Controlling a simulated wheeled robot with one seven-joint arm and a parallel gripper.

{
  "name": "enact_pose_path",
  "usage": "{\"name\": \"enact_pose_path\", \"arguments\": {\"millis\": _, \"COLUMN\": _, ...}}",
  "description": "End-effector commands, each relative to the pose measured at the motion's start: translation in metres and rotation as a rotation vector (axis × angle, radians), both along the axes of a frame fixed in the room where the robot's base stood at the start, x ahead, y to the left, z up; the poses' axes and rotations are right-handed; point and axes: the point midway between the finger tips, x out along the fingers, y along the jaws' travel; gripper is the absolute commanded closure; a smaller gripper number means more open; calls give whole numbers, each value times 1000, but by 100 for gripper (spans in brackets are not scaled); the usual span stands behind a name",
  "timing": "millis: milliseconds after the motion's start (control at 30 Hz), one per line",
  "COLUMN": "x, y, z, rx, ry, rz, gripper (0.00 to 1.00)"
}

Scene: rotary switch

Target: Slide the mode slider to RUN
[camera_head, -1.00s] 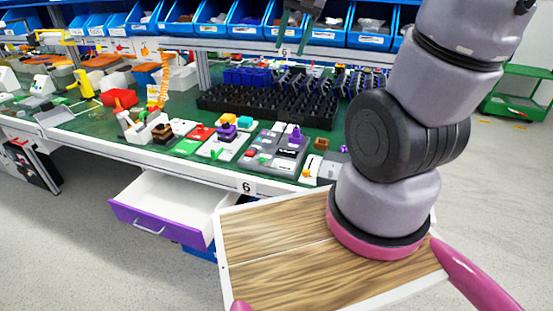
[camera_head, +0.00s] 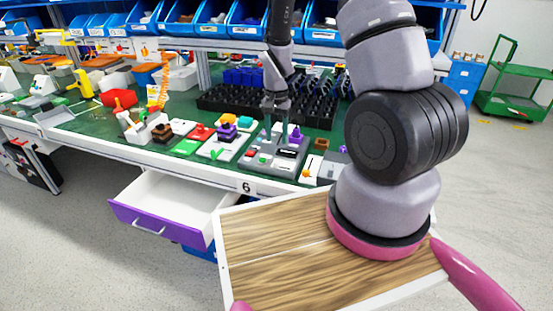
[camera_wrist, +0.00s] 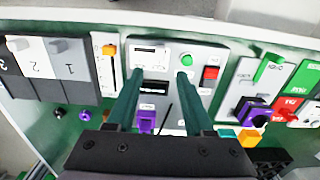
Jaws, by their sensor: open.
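My gripper (camera_head: 283,138) points down over a grey control panel (camera_head: 262,168) on the green bench. In the wrist view my gripper (camera_wrist: 160,75) is open, with its two teal fingers apart and nothing between them. The grey panel (camera_wrist: 198,105) lies under them, with a slotted white plate (camera_wrist: 149,50), a dark window (camera_wrist: 155,88), a purple part (camera_wrist: 147,119) and a red button (camera_wrist: 210,73). The labels are too small to read, so I cannot tell which part is the mode slider. I cannot tell if the fingertips touch the panel.
A module with an orange slider (camera_wrist: 109,50) sits beside the panel, with numbered switches (camera_wrist: 70,68) beyond. On the other side are a green switch (camera_wrist: 268,68) and a purple knob (camera_wrist: 252,112). Black bins (camera_head: 220,103) stand behind. A drawer (camera_head: 150,212) hangs open below the bench.

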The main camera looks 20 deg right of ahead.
Motion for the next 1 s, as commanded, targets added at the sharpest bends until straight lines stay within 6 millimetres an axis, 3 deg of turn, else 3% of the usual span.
{"name": "enact_pose_path", "arguments": {"millis": 300, "x": -1, "y": 0, "z": -60, "rx": 0, "ry": 4, "rz": 0, "gripper": 48}}
{"name": "enact_pose_path", "arguments": {"millis": 500, "x": 0, "y": 0, "z": -86, "rx": 1, "ry": 1, "rz": 0, "gripper": 48}}
{"name": "enact_pose_path", "arguments": {"millis": 900, "x": 0, "y": 0, "z": -95, "rx": 1, "ry": -1, "rz": 0, "gripper": 48}}
{"name": "enact_pose_path", "arguments": {"millis": 933, "x": 0, "y": 0, "z": -95, "rx": 1, "ry": -1, "rz": 0, "gripper": 51}}
{"name": "enact_pose_path", "arguments": {"millis": 1000, "x": 0, "y": 0, "z": -95, "rx": 1, "ry": -1, "rz": 0, "gripper": 78}}
